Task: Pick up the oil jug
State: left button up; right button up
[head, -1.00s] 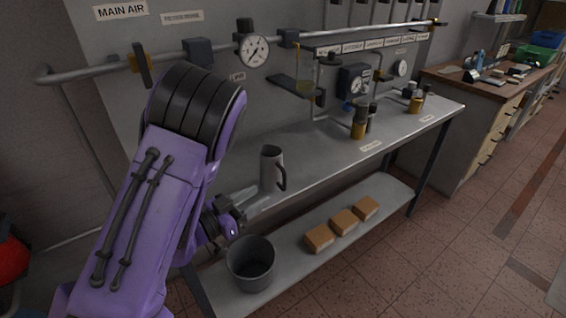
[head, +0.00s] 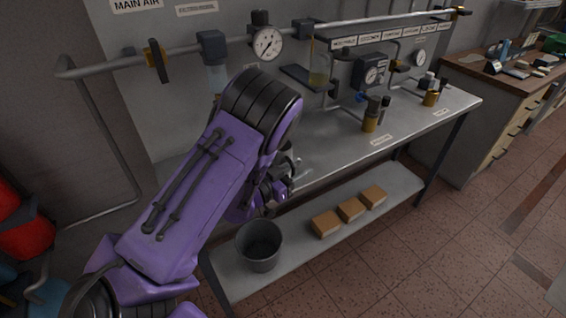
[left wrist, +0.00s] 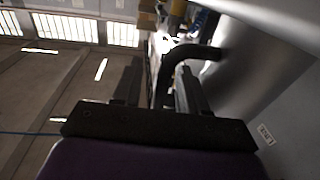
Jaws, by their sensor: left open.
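The oil jug is grey with a black handle. In the left wrist view its curved black handle (left wrist: 190,52) passes between the fingers of my left gripper (left wrist: 160,80), which is open. A smooth grey surface to the right of the handle seems to be the jug's body, but it is cut by the frame edge. I cannot tell whether a finger touches the handle. In the head view my left gripper (head: 288,168) is at the bench's front edge, and my purple left arm hides most or all of the jug. My right gripper is not in view.
On the lower shelf are a grey bucket (head: 260,245) and several tan blocks (head: 350,208). A pipe with a gauge (head: 267,43) runs along the wall panel. The tiled floor in front is clear.

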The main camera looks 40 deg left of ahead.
pick_arm(q)
grip_shut()
